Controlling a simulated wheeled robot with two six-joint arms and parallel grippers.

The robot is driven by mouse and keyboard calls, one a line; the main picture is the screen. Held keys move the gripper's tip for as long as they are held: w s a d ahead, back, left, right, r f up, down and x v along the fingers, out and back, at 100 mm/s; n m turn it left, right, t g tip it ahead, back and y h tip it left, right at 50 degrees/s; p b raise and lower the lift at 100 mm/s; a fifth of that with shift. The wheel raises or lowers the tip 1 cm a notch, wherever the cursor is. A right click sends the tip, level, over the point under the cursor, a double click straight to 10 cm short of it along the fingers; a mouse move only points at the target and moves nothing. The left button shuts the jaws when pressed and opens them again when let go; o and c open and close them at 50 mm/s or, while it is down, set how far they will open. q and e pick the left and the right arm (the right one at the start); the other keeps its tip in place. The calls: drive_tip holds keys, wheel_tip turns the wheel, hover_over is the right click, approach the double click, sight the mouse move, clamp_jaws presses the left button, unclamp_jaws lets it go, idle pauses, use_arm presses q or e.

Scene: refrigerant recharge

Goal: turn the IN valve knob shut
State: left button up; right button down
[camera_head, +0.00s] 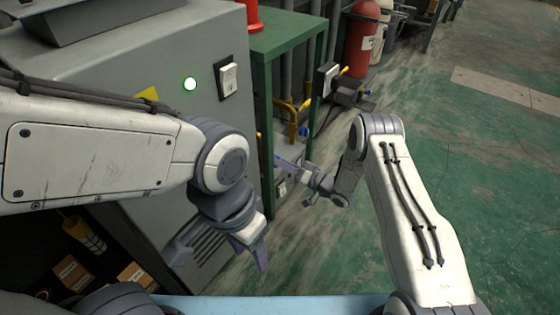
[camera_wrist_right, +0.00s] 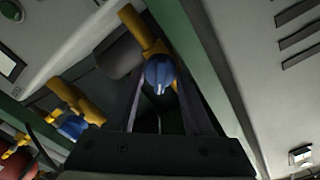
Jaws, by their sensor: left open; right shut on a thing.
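A blue valve knob (camera_wrist_right: 159,72) on a yellow pipe fitting sits between the fingers of my right gripper (camera_wrist_right: 161,84) in the right wrist view. The fingers are shut on it. In the head view my right gripper (camera_head: 284,163) reaches in beside the grey cabinet, and the held knob is hidden there. A second blue knob (camera_wrist_right: 72,127) on yellow piping lies to the left in the wrist view. No IN label is readable. My left gripper (camera_head: 254,250) is open and empty, pointing down in front of the cabinet, apart from the valves.
A green frame (camera_head: 285,45) stands beside the piping. A red cylinder (camera_head: 361,40) stands behind. The green floor (camera_head: 480,170) at right is clear.

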drive_tip(key=shift+c, duration=1.6)
unclamp_jaws()
drive_tip(key=s+d+m+p, duration=0.35)
drive_tip(key=s+d, duration=0.25)
drive_tip(key=d, duration=0.2)
drive_tip(key=w+a+r+n+g+h+p, duration=0.1)
drive_tip(key=w+a+r+n+h+p, duration=0.2)
drive_tip(key=r, duration=0.4)
drive_tip(key=w+r+g+h, duration=0.1)
drive_tip(key=w+r+h, duration=0.1)
drive_tip(key=r+h, duration=0.35)
drive_tip(key=s+a+r+n+g+h+p, duration=0.2)
drive_tip(key=s+r+g+h+p, duration=0.1)
drive_tip(key=s+r, duration=1.1)
drive_tip(key=s+h+p, duration=0.1)
drive_tip(key=s, duration=0.2)
drive_tip(key=shift+a+r+g, duration=0.25)
drive_tip(key=shift+r+g, duration=0.05)
drive_tip(key=shift+r, duration=0.1)
